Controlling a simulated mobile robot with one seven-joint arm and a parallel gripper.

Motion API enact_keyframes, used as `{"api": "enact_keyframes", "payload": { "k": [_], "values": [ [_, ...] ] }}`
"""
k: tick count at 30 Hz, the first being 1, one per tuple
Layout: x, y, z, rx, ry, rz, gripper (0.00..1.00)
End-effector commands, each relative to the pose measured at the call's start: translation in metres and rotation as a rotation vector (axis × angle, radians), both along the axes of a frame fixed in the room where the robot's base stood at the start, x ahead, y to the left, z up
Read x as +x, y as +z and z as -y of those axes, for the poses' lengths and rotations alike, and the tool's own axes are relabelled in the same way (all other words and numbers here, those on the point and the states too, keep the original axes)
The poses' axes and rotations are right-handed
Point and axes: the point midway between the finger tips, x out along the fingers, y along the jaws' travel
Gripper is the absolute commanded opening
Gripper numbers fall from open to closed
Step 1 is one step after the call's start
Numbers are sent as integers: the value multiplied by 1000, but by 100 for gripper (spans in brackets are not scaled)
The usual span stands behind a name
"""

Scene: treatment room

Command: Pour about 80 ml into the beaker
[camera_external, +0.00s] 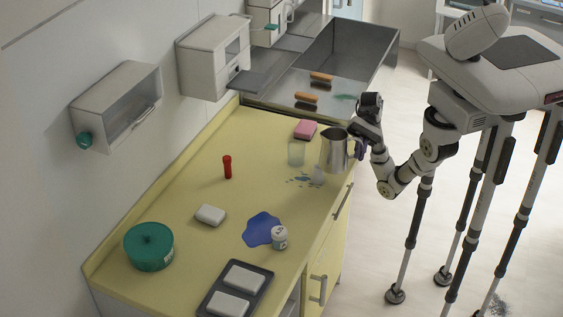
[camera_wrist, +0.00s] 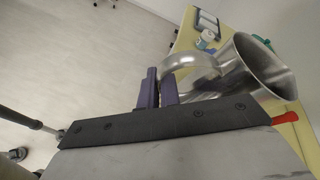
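A metal jug (camera_external: 334,152) with a loop handle is near the front edge of the yellow counter, close to upright. I cannot tell whether its base touches the counter. In the wrist view the jug (camera_wrist: 238,80) is on the right, its wide mouth facing right; the contents are not visible. My gripper (camera_external: 359,150) is at the handle; in the wrist view its purple fingers (camera_wrist: 158,88) are shut on the handle. A pale, translucent beaker (camera_external: 296,153) stands upright just left of the jug, apart from it. The beaker is not identifiable in the wrist view.
A clear small object (camera_external: 319,175) and a wet-looking patch (camera_external: 302,181) lie in front of the beaker. A pink sponge (camera_external: 305,129) is behind it.

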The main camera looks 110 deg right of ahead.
Motion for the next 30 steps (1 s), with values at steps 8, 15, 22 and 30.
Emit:
{"api": "enact_keyframes", "payload": {
  "k": [8, 15, 22, 30],
  "values": [
    [-33, -20, 17, 0, -4, 0, 0],
    [-40, -52, 43, -1, -102, -1, 0],
    [-44, -64, 56, -2, -149, -1, 0],
    [-44, -63, 57, -3, -153, -1, 0]
  ]
}}
